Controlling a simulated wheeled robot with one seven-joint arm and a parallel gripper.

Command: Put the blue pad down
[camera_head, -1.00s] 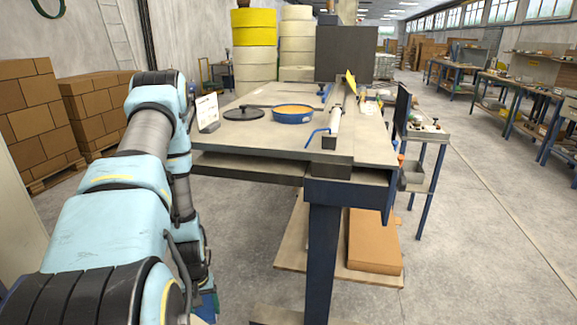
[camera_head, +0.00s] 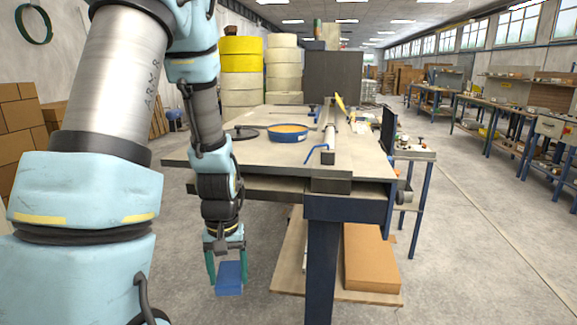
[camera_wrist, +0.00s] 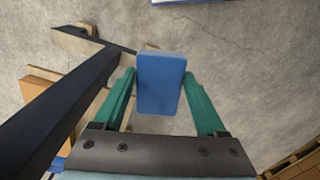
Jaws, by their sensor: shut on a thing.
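The blue pad (camera_head: 230,280) is a small blue block. My gripper (camera_head: 227,262) hangs downward with its green fingers on either side of the pad and is shut on it. In the head view the pad is in front of the workbench's near left part, below the bench top and over the floor. In the wrist view the pad (camera_wrist: 160,82) sits between the two green fingertips of my gripper (camera_wrist: 160,85), with grey concrete floor beyond it.
The workbench (camera_head: 200,163) carries a blue round pan (camera_head: 288,134) and a dark disc (camera_head: 243,132). Its dark blue leg (camera_head: 320,250) and a low shelf with a cardboard box (camera_head: 371,258) are right of my gripper. Concrete floor lies open farther right.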

